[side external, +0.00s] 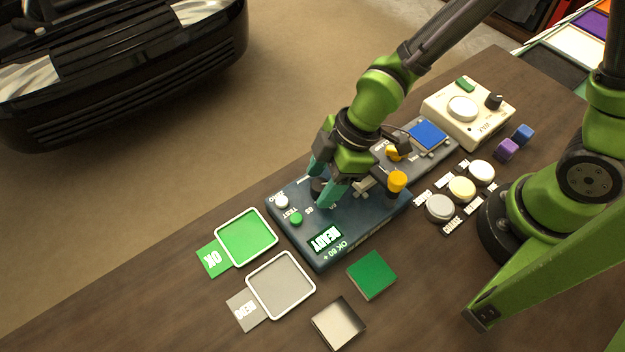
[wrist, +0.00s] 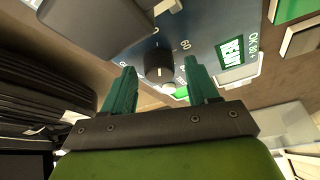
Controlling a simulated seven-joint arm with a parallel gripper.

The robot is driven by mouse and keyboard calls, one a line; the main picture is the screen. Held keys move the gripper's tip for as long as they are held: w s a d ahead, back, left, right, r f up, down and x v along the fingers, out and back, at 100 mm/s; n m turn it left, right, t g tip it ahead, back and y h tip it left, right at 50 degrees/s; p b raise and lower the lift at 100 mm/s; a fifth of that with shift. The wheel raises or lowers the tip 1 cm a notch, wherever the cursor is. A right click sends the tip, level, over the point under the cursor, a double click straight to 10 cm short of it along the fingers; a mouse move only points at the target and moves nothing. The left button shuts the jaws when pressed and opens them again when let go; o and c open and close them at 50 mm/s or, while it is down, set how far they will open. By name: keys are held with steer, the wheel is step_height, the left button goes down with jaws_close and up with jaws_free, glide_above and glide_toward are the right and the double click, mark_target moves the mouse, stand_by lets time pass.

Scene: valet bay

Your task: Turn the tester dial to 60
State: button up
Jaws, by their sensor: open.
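The tester (side external: 370,222) is a dark blue box on the bench, with a lit display (side external: 325,238) reading READY and "OK 60+" printed beside it. Its dial (wrist: 158,62) is a round black knob with a pale pointer mark, in the middle of the wrist view. My gripper (wrist: 159,66) is open, with a teal finger on each side of the dial. In the side view, my gripper (side external: 319,187) reaches down over the tester and mostly hides the dial. I cannot tell whether the fingers touch it.
A green TEST button (side external: 296,218) and white ZERO button (side external: 281,202) sit near the dial. A yellow knob (side external: 397,181) stands at the tester's right. Green (side external: 246,237) and grey (side external: 281,285) trays lie in front. A cream device (side external: 467,110) stands behind.

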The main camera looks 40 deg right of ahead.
steer(key=c, duration=1)
steer(key=shift+m, duration=0.3)
steer(key=m+t, duration=0.1)
steer(key=m, duration=0.1)
steer(key=m+t+h, duration=0.1)
steer(key=m, duration=0.2)
steer(key=shift+s+a, duration=0.2)
steer(key=m+h, duration=0.1)
steer(key=m, duration=0.2)
steer(key=m+h, duration=0.1)
steer(key=m, duration=0.2)
steer(key=shift+t, duration=0.4)
steer(key=shift+m, duration=0.3)
